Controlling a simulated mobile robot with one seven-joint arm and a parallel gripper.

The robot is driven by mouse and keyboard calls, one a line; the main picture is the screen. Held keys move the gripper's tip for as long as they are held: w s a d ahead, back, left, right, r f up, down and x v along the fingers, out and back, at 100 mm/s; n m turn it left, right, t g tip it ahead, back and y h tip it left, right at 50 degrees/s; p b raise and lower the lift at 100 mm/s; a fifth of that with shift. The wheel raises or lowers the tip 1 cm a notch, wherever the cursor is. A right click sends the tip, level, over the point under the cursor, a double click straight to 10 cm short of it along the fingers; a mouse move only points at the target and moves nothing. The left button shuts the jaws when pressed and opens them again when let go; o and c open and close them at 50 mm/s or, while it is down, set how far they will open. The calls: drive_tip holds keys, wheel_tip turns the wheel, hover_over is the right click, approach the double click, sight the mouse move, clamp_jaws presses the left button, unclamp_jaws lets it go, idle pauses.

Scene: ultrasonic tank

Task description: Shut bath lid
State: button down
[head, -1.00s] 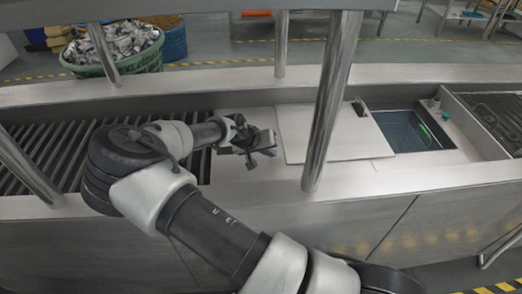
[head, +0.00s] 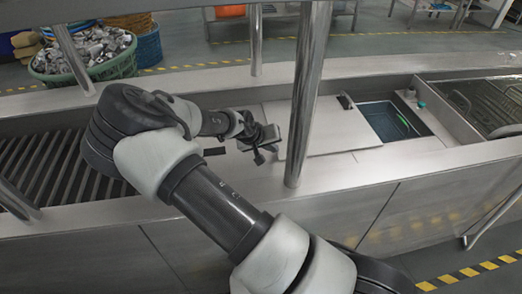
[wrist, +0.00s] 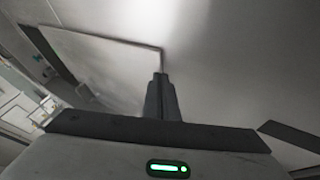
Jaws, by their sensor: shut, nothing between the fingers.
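The bath lid (head: 330,132) is a flat pale metal plate lying on the bench top, left of the bath opening (head: 395,122), which shows dark blue liquid and is uncovered. A small dark handle (head: 345,101) stands at the lid's far right part. My gripper (head: 270,142) is shut and empty, at the lid's left edge. In the wrist view the shut fingers (wrist: 160,95) point at the lid's edge, and the lid (wrist: 110,55) fills the upper left. Whether they touch it is unclear.
A steel post (head: 304,95) stands in front of the lid and hides part of it. A slatted roller section (head: 45,165) lies to the left. A green knob (head: 421,105) sits right of the bath. A basket of metal parts (head: 85,60) stands behind.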

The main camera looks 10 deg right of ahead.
sight(310, 146)
drive_tip(key=d+b, duration=0.2)
drive_tip(key=d, duration=1)
drive_tip(key=shift+s+d+f+b, duration=0.1)
drive_tip(key=shift+d+b, duration=0.25)
